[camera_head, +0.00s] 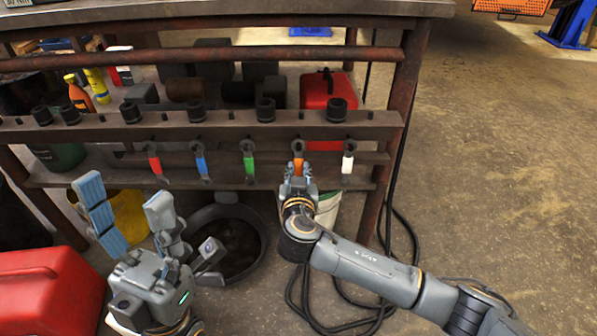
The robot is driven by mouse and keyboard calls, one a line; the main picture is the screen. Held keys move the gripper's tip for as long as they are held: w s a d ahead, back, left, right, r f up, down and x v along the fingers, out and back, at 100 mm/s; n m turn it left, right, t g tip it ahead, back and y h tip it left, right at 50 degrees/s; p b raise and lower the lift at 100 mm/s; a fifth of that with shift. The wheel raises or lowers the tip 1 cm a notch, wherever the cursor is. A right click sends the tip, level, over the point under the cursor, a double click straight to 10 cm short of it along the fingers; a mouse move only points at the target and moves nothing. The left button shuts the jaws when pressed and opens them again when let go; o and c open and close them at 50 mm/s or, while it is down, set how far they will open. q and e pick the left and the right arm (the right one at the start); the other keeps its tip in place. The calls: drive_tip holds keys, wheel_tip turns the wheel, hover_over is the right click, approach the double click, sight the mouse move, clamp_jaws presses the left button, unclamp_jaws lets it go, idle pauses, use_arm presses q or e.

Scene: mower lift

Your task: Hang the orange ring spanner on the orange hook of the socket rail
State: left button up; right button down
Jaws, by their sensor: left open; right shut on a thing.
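The orange ring spanner (298,167) is upright in front of the socket rail (220,131), with its dark ring up at the rail's lower edge. My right gripper (298,183) is shut on its lower end from below. The ring is level with those of the neighbouring spanners. The orange hook cannot be made out behind the ring, and I cannot tell whether the ring is around it. My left gripper (126,198) is open and empty at the lower left, fingers spread, apart from the rail.
Red (155,164), blue (201,166), green (249,166) and white (348,161) spanners hang along the rail. Dark sockets (265,110) stand on top. A workbench (230,17) overhangs it. A red can (48,290), black pan (262,255) and cables (383,300) are below.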

drive_tip(key=c, duration=1.1)
unclamp_jaws()
drive_tip(key=shift+s, duration=0.1)
